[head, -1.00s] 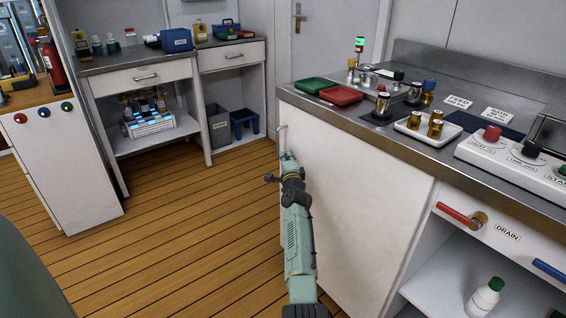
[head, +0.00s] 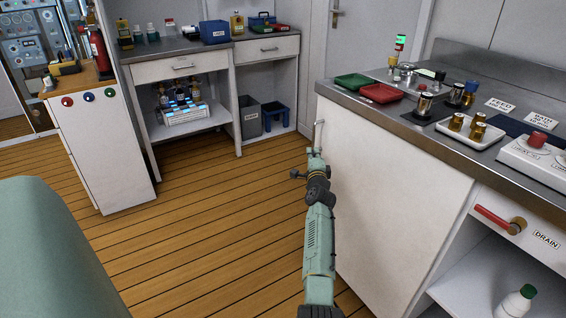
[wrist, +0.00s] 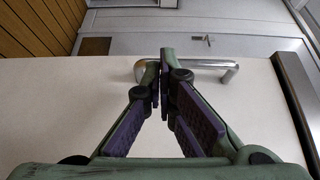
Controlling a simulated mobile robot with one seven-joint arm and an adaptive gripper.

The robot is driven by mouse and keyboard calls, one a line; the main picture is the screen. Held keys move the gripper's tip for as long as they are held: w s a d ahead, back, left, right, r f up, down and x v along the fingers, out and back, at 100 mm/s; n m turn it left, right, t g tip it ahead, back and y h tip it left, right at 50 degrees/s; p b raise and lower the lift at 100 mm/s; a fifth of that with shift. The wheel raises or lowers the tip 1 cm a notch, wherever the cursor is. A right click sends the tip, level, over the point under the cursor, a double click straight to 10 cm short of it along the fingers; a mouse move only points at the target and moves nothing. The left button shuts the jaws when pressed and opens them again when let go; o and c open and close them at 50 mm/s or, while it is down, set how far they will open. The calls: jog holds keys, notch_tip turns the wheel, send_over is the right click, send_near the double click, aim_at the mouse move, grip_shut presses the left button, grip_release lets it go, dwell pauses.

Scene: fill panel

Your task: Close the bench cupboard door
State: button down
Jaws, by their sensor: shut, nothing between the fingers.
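The bench cupboard door (head: 395,190) is a plain white panel below the steel worktop on the right. It looks about in line with the bench front; I cannot tell whether a small gap is left. Its metal handle (head: 319,132) is near the door's far edge. In the wrist view, the door (wrist: 70,100) fills the middle and the handle (wrist: 215,65) lies across behind the fingertips. My gripper (head: 314,153) is shut and empty in front of the door by the handle. Its fingertips (wrist: 160,80) overlap the handle in the wrist view; contact is unclear.
The worktop carries a green tray (head: 359,81), a red tray (head: 385,93) and a white control box (head: 535,155). A red drain lever (head: 492,217) sits right of the door above an open shelf. Wooden floor (head: 210,230) is clear to the left. A white cabinet (head: 105,150) stands far left.

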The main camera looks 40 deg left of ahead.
jog(key=s+a+p, duration=0.2)
jog(key=s+a, duration=0.1)
jog(key=s, duration=0.6)
jog(key=shift+s+f, duration=0.15)
jog(key=shift+f, duration=0.15)
